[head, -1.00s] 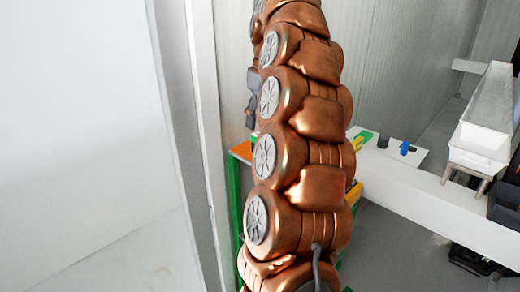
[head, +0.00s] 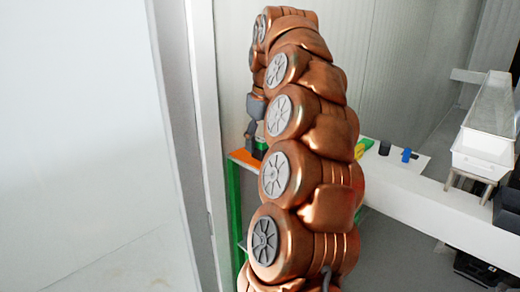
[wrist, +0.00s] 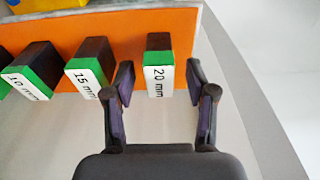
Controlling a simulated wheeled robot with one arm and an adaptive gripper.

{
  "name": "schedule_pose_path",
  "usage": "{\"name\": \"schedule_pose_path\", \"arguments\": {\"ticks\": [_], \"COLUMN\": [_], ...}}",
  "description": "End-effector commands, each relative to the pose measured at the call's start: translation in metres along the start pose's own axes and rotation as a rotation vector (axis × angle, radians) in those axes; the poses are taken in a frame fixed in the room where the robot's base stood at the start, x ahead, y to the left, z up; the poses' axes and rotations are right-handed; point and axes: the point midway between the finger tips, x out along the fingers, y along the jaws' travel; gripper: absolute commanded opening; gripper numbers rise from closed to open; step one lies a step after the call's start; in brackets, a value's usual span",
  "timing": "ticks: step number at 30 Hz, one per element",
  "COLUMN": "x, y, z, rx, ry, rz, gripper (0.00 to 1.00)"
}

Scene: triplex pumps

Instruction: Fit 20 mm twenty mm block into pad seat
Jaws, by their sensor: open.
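The 20 mm block (wrist: 158,80), with a dark top, green edge and white label, stands on an orange surface (wrist: 120,30) in the wrist view. My gripper (wrist: 160,72) is open, with one finger to the left of the block and one to the right. There is a gap on each side, and I see no contact. In the head view my gripper (head: 252,137) is small and dark, low over the orange surface (head: 244,156), and the block cannot be made out there. I cannot identify the pad seat in either view.
The 15 mm block (wrist: 88,72) stands close to the left of my left finger, and the 10 mm block (wrist: 35,68) is farther left. Yellow and blue items (wrist: 45,4) lie at the upper left. A white bench (head: 420,200) is at the right in the head view.

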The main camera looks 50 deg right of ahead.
Motion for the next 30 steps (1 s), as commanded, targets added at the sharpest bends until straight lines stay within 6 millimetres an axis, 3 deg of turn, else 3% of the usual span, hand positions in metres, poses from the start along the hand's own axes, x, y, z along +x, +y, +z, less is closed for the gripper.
{"name": "schedule_pose_path", "arguments": {"ticks": [4, 20, 30], "x": [-0.0001, -0.0001, -0.0005], "y": [0.0003, 0.0002, 0.0003], "z": [-0.0001, -0.0002, -0.0004], "rx": [0.000, 0.000, 0.000], "ry": [0.000, 0.000, 0.001], "rz": [0.000, 0.000, 0.001], "gripper": [0.54, 0.00, 0.00]}}
